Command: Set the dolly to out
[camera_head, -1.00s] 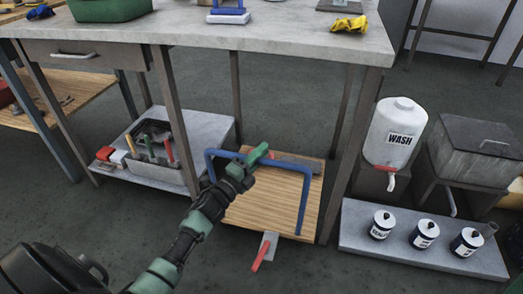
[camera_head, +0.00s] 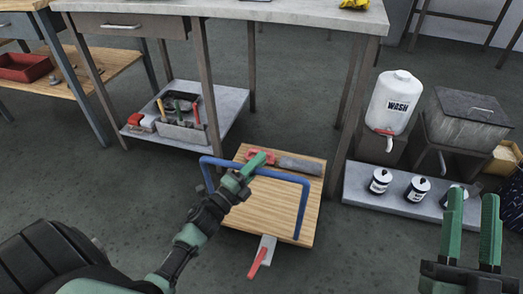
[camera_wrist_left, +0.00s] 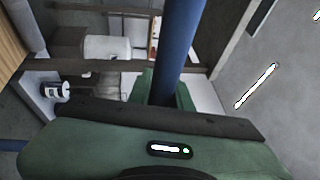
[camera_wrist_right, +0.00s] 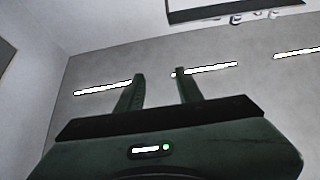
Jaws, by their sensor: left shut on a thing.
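The dolly (camera_head: 270,208) is a low wooden platform with a blue tube handle (camera_head: 303,212) arching over it. It stands on the floor in front of the workbench, its far end near the bench legs. A grey plate with a red lever (camera_head: 258,260) sticks out from its near edge. My left gripper (camera_head: 254,165) is shut on the handle's top bar; the left wrist view shows the blue tube (camera_wrist_left: 178,50) between its fingers. My right gripper (camera_head: 471,222) is open and empty at the right, fingers pointing up; the right wrist view shows only wall and ceiling behind it.
The workbench (camera_head: 230,10) stands behind, with a lower shelf (camera_head: 232,103) holding a tool box. At right are a white WASH jug (camera_head: 393,102), a grey lidded box (camera_head: 468,120) and a low slab (camera_head: 358,185) with labelled cans. The floor in front and left is clear.

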